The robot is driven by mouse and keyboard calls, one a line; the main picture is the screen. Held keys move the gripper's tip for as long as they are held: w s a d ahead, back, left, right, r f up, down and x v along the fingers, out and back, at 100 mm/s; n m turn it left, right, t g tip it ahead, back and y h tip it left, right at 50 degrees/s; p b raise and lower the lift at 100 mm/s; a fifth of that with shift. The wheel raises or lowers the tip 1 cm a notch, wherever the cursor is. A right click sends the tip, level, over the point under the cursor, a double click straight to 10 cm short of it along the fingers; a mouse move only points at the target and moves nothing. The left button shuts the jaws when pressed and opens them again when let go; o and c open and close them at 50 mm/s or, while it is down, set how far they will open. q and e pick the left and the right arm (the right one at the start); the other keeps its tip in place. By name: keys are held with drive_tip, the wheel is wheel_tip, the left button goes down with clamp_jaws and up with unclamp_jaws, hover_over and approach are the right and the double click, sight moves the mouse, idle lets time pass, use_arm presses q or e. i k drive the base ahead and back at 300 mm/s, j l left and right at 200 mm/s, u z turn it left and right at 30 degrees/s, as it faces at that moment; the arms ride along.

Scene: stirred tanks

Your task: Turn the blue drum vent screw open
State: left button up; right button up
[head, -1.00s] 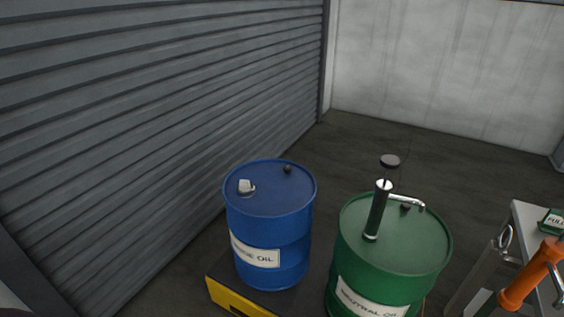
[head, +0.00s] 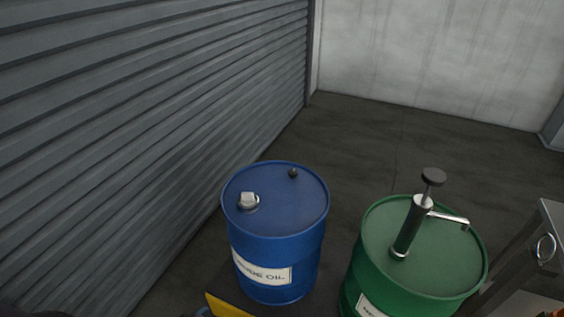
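The blue drum (head: 276,240) stands upright left of centre, with a white label on its side that reads as some kind of oil. Its lid carries two fittings. A small dark knob (head: 293,173) sits near the far rim, and a larger pale grey cap (head: 248,200) sits near the left rim. I cannot tell for certain which one is the vent screw, or whether either is turned open. Neither of my grippers shows in the view, and nothing touches the drum's lid.
A green drum (head: 425,255) with a hand pump (head: 412,226) and bent spout stands close on the right. The yellow platform edge (head: 228,306) shows below the blue drum. A grey cabinet (head: 545,235) is at far right. A ribbed shutter (head: 130,130) runs along the left.

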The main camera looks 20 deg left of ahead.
sight(293, 174)
drive_tip(key=i+j, duration=0.15)
drive_tip(key=j, duration=0.25)
drive_tip(key=i+j, duration=0.1)
drive_tip(key=j, duration=0.3)
drive_tip(key=i+j, duration=0.1)
drive_tip(key=j, duration=0.75)
drive_tip(key=k+u, duration=0.05)
